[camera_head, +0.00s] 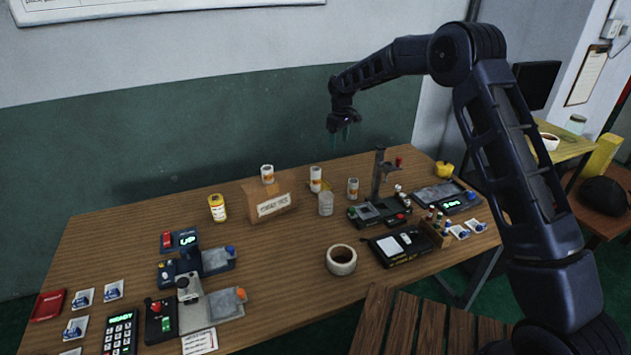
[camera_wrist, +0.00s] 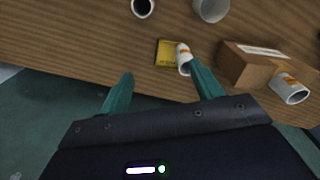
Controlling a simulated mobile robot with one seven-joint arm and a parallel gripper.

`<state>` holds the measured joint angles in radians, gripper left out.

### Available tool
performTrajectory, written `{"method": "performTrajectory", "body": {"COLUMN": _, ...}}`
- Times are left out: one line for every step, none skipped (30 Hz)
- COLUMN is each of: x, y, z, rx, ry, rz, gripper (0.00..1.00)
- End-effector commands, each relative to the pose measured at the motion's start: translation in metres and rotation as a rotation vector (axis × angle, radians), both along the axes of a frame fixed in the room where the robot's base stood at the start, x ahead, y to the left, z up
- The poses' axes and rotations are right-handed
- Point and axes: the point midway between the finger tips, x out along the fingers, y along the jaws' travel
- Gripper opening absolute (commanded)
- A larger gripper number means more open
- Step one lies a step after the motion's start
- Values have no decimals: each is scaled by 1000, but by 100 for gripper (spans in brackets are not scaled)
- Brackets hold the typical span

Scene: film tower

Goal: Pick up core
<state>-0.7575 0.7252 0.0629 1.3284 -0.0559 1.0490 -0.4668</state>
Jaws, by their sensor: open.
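My gripper (camera_head: 340,137) hangs open and empty above the back of the wooden table, fingers pointing down. Its teal fingers (camera_wrist: 160,88) are apart in the wrist view. I cannot tell for sure which thing is the core. Several white cylinders with orange bands stand at the table's back. One (camera_head: 315,180) is by a yellow square piece (camera_wrist: 168,54); this cylinder (camera_wrist: 183,60) shows near the right finger. A second (camera_head: 267,174) is on a cardboard box (camera_head: 268,203). A third (camera_head: 353,188) stands to the right, and from above it looks hollow (camera_wrist: 143,7).
A clear jar (camera_head: 325,204) stands in front of the cylinders. A post stand (camera_head: 379,175) rises to their right. A round white container (camera_head: 341,260) sits near the front edge.

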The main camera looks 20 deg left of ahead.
Motion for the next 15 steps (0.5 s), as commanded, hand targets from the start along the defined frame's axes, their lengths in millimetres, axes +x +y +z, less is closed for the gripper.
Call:
{"method": "performTrajectory", "body": {"x": -6, "y": 19, "z": -19, "rx": -7, "ry": 8, "rz": 29, "gripper": 65}}
{"method": "performTrajectory", "body": {"x": -8, "y": 28, "z": -27, "rx": -10, "ry": 11, "rz": 44, "gripper": 65}}
{"method": "performTrajectory", "body": {"x": -11, "y": 39, "z": -39, "rx": -14, "ry": 15, "rz": 62, "gripper": 65}}
{"method": "performTrajectory", "body": {"x": -14, "y": 47, "z": -46, "rx": -15, "ry": 17, "rz": 75, "gripper": 65}}
{"method": "performTrajectory", "body": {"x": -16, "y": 53, "z": -53, "rx": -17, "ry": 20, "rz": 86, "gripper": 65}}
{"method": "performTrajectory", "body": {"x": -19, "y": 61, "z": -61, "rx": -20, "ry": 23, "rz": 100, "gripper": 65}}
{"method": "performTrajectory", "body": {"x": -21, "y": 67, "z": -67, "rx": -21, "ry": 24, "rz": 110, "gripper": 65}}
{"method": "performTrajectory", "body": {"x": -23, "y": 71, "z": -71, "rx": -23, "ry": 26, "rz": 118, "gripper": 65}}
{"method": "performTrajectory", "body": {"x": -25, "y": 76, "z": -77, "rx": -25, "ry": 28, "rz": 127, "gripper": 65}}
{"method": "performTrajectory", "body": {"x": -26, "y": 79, "z": -80, "rx": -25, "ry": 29, "rz": 132, "gripper": 65}}
{"method": "performTrajectory", "body": {"x": -27, "y": 81, "z": -82, "rx": -25, "ry": 30, "rz": 136, "gripper": 65}}
{"method": "performTrajectory", "body": {"x": -28, "y": 83, "z": -85, "rx": -26, "ry": 30, "rz": 139, "gripper": 65}}
{"method": "performTrajectory", "body": {"x": -29, "y": 84, "z": -86, "rx": -26, "ry": 31, "rz": 141, "gripper": 65}}
{"method": "performTrajectory", "body": {"x": -29, "y": 85, "z": -88, "rx": -27, "ry": 31, "rz": 143, "gripper": 65}}
{"method": "performTrajectory", "body": {"x": -29, "y": 85, "z": -91, "rx": -28, "ry": 32, "rz": 143, "gripper": 65}}
